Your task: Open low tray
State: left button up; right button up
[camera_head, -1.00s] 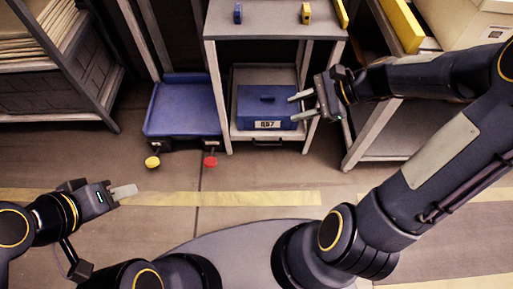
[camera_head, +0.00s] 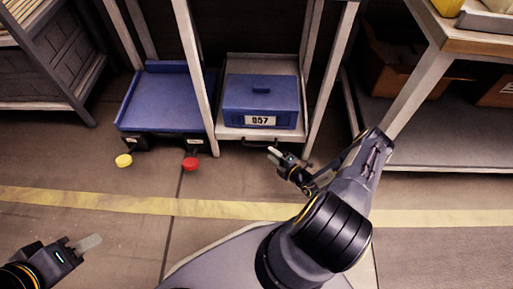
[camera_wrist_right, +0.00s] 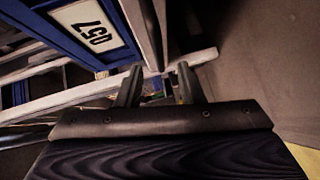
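The low tray (camera_head: 230,132) is a grey pull-out shelf under the table, with a dark handle (camera_head: 254,142) on its front edge. A blue box (camera_head: 250,94) labelled 057 sits on it; part of this box also shows in the right wrist view (camera_wrist_right: 60,30). My right gripper (camera_head: 274,153) is low in front of the tray, near the handle's right end. In the right wrist view its two fingers (camera_wrist_right: 160,82) are apart with nothing clearly between them. Contact with the handle cannot be told. My left gripper (camera_head: 90,243) is at lower left, far from the tray; its fingers overlap in view.
A blue platform trolley (camera_head: 168,100) with a yellow knob (camera_head: 123,161) and a red knob (camera_head: 190,164) stands left of the tray. Table legs flank the tray. A workbench (camera_head: 480,40) stands at right. The floor in front is clear, crossed by a yellow line.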

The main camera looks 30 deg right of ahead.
aim_at(261, 145)
jog(key=b+x, duration=0.2)
jog(key=x, duration=0.5)
jog(key=shift+w+a, duration=0.1)
jog(key=shift+w, duration=0.05)
grip_shut()
